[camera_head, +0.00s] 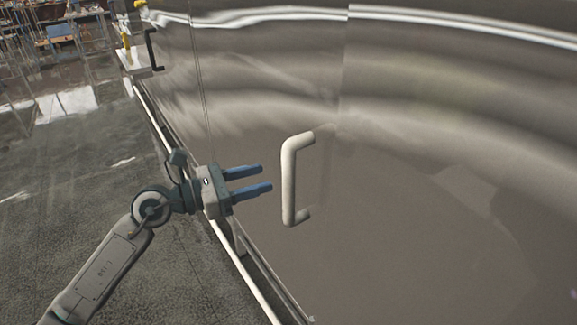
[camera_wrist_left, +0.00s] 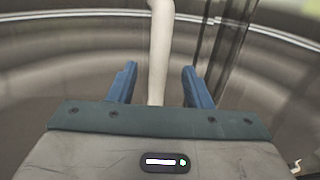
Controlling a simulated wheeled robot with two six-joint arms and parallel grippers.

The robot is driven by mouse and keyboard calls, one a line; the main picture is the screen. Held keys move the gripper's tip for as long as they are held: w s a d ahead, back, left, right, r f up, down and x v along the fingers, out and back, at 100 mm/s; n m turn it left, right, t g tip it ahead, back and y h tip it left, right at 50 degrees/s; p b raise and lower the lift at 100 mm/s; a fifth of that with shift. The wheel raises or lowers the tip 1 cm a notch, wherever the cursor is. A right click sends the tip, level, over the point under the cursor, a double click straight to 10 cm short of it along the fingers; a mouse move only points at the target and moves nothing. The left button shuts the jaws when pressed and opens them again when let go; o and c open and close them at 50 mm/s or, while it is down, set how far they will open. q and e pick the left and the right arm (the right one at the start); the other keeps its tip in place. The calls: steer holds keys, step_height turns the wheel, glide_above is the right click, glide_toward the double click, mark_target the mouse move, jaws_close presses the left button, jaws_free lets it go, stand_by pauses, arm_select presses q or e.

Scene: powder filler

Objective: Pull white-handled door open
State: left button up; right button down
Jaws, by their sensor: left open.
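The white handle (camera_head: 289,180) is a bar fixed upright on the shiny metal door (camera_head: 420,200) in the head view. My left gripper (camera_head: 266,178) is open just left of the handle, its blue fingers pointing toward it. The fingertips look apart from the handle in the head view. In the left wrist view the handle (camera_wrist_left: 159,50) appears as a pale bar in line with the gap between the two blue fingers of the left gripper (camera_wrist_left: 158,82). I cannot tell its exact depth from the fingertips there. My right gripper is not in view.
A black handle (camera_head: 153,50) sits on the metal surface at the upper left, near a yellow part (camera_head: 126,40). A pale edge (camera_head: 232,255) runs along the foot of the metal front. Dark floor (camera_head: 60,180) lies open to the left, with furniture far behind.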

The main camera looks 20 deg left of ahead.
mark_target(288, 171)
arm_select(q)
steer(key=p+x, duration=0.3)
steer(key=x, duration=0.3)
steer(key=shift+w+d+r, duration=0.1)
steer(key=shift+w+d, duration=0.5)
steer(key=shift+d, duration=0.1)
jaws_close()
